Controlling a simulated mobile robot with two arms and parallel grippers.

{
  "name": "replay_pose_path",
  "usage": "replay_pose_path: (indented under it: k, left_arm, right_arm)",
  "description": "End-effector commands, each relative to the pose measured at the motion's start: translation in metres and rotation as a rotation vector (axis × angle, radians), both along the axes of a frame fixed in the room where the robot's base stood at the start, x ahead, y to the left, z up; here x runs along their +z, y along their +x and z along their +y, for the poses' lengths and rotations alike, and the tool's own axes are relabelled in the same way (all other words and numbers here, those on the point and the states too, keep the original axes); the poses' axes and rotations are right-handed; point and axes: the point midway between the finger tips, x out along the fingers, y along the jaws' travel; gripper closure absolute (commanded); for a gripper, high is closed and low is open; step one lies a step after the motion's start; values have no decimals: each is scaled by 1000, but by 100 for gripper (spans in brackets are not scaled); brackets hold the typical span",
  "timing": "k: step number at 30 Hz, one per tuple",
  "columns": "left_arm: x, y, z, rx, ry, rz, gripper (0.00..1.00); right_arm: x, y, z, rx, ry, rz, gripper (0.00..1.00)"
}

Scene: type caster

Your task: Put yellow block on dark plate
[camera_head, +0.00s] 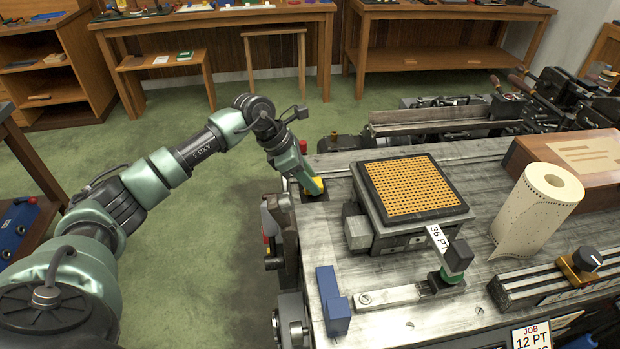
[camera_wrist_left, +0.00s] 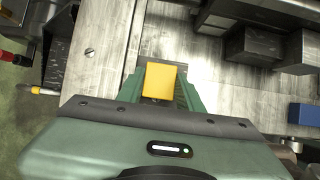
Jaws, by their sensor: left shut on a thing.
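The yellow block (camera_wrist_left: 160,80) sits between the green fingers of my left gripper (camera_wrist_left: 158,92), which is shut on it. In the head view my left gripper (camera_head: 312,184) is at the far left edge of the metal worktop, and a small part of the yellow block (camera_head: 316,186) shows at its fingertips. A small dark flat patch (camera_head: 314,197) lies just below the block in the head view and may be the dark plate. I cannot tell whether the block touches it. My right gripper is not in view.
The metal worktop (camera_head: 400,325) carries a black-framed orange grid (camera_head: 408,187), a blue angled block (camera_head: 333,302), a paper roll (camera_head: 540,205) and a clamp with a green and black knob (camera_head: 455,262). Green floor lies left of it. Bare metal shows around my left gripper.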

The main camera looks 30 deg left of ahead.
Motion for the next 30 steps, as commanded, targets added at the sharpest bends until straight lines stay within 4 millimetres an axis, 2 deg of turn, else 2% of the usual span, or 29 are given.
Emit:
replay_pose_path:
  k: [12, 13, 15, 24, 30]
  left_arm:
    - [-8, 1, 0, 1, -1, -4, 100]
    - [-7, 0, 0, 0, 1, -2, 56]
    - [-7, 0, 0, 0, 1, -2, 42]
    - [-6, 0, 0, 0, 1, -2, 42]
    - [10, -4, 8, 1, 2, -5, 42]
  right_arm:
    - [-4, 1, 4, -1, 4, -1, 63]
    - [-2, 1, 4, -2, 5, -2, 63]
    - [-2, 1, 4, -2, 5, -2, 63]
    - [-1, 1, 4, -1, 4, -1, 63]
    - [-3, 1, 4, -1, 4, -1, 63]
